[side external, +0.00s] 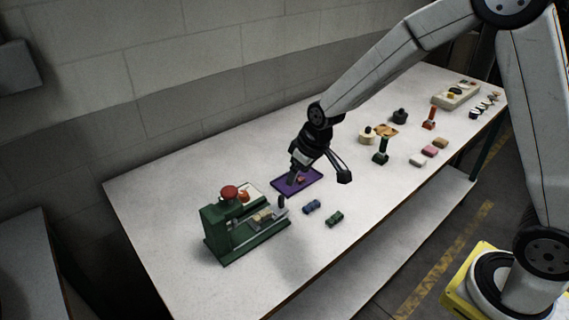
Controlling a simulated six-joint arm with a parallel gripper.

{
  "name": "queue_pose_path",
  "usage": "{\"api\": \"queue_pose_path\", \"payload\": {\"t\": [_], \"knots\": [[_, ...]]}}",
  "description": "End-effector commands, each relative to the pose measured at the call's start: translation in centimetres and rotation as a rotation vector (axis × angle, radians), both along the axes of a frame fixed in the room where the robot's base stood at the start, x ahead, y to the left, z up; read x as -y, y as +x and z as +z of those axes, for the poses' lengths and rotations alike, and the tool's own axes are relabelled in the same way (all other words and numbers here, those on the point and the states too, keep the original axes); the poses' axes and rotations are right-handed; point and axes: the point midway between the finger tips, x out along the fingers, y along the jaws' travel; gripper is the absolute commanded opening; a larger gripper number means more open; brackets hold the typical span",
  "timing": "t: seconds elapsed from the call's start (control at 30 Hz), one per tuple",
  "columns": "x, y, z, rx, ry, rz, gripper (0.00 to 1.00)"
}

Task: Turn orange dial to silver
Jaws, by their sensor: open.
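My gripper (296,175) points down over the purple tray (313,184), to the right of the press and apart from the dial. It is open; its fingertips are dark and small in this view. A small pink piece (301,180) shows in the tray beside the fingers.
A red knob (229,191) tops the press beside the dial. A blue block (312,206) and a green block (334,218) lie in front of the tray. Stamps and coloured blocks stand farther right. The table's front left is clear.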

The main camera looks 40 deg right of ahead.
Motion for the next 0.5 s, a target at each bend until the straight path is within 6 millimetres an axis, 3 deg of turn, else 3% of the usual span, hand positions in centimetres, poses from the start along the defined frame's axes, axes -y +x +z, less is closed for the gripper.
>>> {"api": "queue_pose_path", "payload": {"t": [0.3,0.5], "knots": [[-3.4,7.9,-3.2,0.047,0.011,0.114,0.77],[-5.0,10.8,-4.8,0.070,0.015,0.165,0.77]]}}
